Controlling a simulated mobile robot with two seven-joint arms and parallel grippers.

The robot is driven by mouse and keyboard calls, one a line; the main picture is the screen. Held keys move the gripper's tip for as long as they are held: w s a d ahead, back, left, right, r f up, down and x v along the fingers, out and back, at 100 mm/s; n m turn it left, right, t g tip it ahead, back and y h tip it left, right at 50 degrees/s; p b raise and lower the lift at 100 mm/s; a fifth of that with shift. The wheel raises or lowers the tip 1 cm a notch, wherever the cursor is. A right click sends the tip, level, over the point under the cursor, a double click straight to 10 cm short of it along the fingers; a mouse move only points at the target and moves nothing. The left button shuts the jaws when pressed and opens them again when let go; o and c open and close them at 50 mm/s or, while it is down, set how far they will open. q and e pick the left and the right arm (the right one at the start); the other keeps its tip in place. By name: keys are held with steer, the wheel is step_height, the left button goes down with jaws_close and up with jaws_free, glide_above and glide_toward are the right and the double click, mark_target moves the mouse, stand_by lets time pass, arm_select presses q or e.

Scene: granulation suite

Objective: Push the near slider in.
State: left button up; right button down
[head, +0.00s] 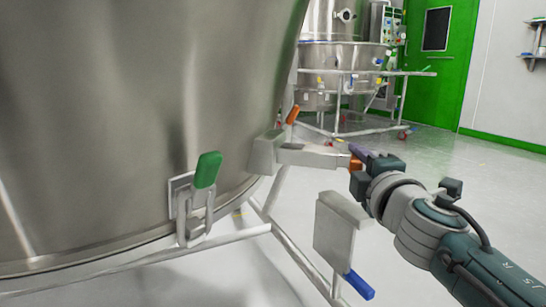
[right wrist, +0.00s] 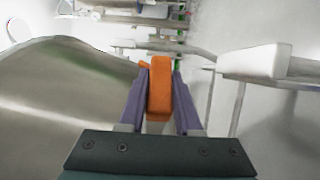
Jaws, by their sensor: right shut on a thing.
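A grey slider bar (head: 312,156) sticks out to the right from a block-shaped housing (head: 265,153) on the lower side of the big steel vessel. At its outer end is an orange grip (head: 355,163). My right gripper (head: 358,156) is shut on this orange grip, and the arm comes in from the right. In the right wrist view the orange grip (right wrist: 159,88) sits between the two purple fingers of my right gripper (right wrist: 160,95). A second orange handle (head: 292,115) stands up behind the housing. My left gripper is not in view.
The steel vessel (head: 120,110) fills the left. A green-handled latch (head: 207,170) sits on its lower edge. Another vessel on a wheeled frame (head: 340,75) and a green door (head: 436,75) are behind.

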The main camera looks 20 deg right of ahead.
stand_by(0.9)
steer(key=shift+w+a+f+b, duration=0.15)
steer(key=shift+w+a+b, duration=0.1)
steer(key=shift+a+b, duration=0.1)
steer(key=w+a+b, duration=0.2)
steer(key=w+a, duration=0.3)
steer(key=a, duration=0.1)
steer(key=shift+w+a+b, duration=0.25)
steer(key=shift+w+b, duration=0.05)
steer(key=c, duration=1)
jaws_free()
steer(key=o, duration=0.3)
steer(key=shift+a, duration=0.15)
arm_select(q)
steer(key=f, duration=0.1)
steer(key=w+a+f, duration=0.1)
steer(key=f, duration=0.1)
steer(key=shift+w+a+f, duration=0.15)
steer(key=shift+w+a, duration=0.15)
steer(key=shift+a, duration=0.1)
arm_select(e)
steer(key=shift+o, duration=0.5)
